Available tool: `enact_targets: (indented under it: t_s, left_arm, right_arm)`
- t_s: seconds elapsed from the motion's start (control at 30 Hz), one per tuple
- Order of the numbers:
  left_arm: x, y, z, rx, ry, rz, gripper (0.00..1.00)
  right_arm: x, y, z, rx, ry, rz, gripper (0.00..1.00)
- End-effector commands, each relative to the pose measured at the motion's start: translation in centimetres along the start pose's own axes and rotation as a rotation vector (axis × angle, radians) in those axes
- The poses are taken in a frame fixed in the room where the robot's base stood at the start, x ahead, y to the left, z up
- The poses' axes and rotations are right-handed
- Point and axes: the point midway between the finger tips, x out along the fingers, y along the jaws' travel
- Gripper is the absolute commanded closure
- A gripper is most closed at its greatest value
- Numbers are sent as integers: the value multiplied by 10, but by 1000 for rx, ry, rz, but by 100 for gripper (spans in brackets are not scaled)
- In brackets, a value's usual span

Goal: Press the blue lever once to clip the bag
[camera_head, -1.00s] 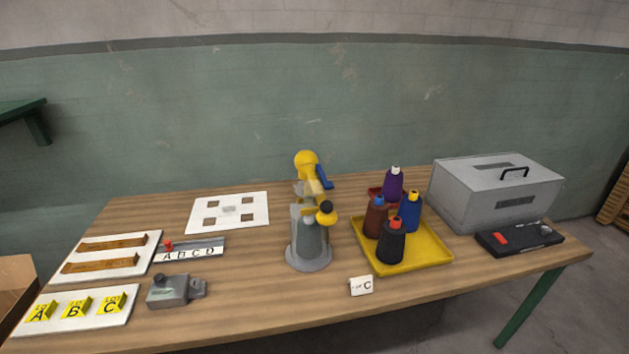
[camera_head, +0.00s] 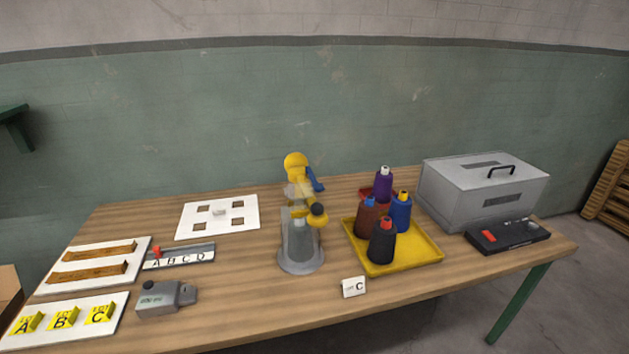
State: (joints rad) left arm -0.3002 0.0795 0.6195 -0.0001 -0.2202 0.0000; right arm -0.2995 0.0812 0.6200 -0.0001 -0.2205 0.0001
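The blue lever (camera_head: 315,180) sticks out to the right of the yellow head of the bag clipper (camera_head: 301,250), a grey machine with a round base at the middle of the table. A pale, translucent shape that may be the bag (camera_head: 303,190) shows just below the yellow head; its outline is unclear. Part of the clipper's mechanism is hidden behind its yellow arm and dark knob. Neither of my grippers is in the head view.
A yellow tray (camera_head: 431,258) with several thread cones stands right of the clipper, with a card marked C (camera_head: 353,287) in front. A grey box (camera_head: 483,193) and black device (camera_head: 507,237) are at the right. Boards and a grey device (camera_head: 166,298) lie left.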

Motion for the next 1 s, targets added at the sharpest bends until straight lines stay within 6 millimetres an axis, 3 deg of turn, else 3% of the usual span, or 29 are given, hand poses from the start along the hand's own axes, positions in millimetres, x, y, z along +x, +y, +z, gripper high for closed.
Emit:
enact_targets:
  t_s: [0.07,0.6,1.0]
  left_arm:
    - [0,0,0,0,0,0,100]
    - [0,0,0,0,1,-1,100]
    - [0,-1,-1,0,1,-1,100]
  right_arm:
    - [0,0,0,0,-1,0,26]
    - [0,-2,1,1,-1,-2,100]
    - [0,-2,1,1,-1,-2,100]
